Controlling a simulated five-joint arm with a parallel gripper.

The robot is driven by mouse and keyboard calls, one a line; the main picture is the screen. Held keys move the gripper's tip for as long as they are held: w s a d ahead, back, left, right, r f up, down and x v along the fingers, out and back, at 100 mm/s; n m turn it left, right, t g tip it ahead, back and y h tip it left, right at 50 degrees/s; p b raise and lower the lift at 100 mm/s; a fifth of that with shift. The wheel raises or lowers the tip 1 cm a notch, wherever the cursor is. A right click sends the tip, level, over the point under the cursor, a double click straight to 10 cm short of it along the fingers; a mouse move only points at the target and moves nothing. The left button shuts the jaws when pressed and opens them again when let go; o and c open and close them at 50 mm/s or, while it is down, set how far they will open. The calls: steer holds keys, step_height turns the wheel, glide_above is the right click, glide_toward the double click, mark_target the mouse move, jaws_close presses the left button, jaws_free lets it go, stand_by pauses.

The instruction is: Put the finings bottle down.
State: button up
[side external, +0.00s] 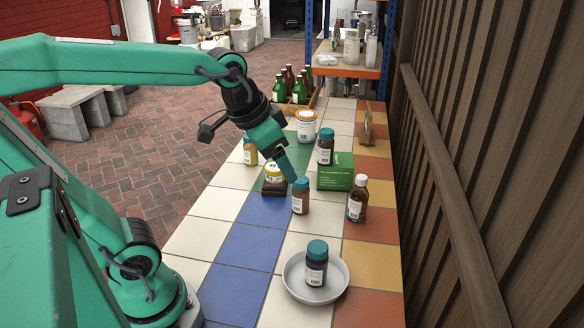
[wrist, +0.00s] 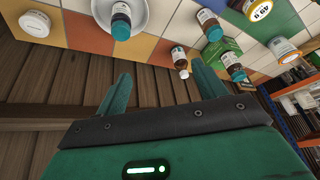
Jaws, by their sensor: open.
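Several small brown bottles stand on the tiled table; their labels are too small to read, so I cannot tell which is the finings bottle. One teal-capped bottle (side external: 300,198) stands upright just below and right of my gripper (side external: 287,174). Another teal-capped bottle (side external: 316,266) stands in a pale round dish (side external: 294,287). A white-capped bottle (side external: 356,203) stands to the right, and a teal-capped bottle (side external: 325,150) stands farther back. In the wrist view my gripper (wrist: 163,88) is open, with nothing between its fingers.
A white can (side external: 306,127) and a crate of bottles (side external: 297,100) stand at the back. A wooden fence (side external: 480,160) borders the right. Blue tiles (side external: 250,247) are clear.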

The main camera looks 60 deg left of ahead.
steer(key=s+f+n, duration=0.1)
steer(key=s+f, duration=0.1)
steer(key=s, duration=0.4)
steer(key=shift+s+d+f+t, duration=0.15)
steer(key=shift+s+d+t, duration=0.05)
steer(key=shift+t, duration=0.1)
stand_by(0.9)
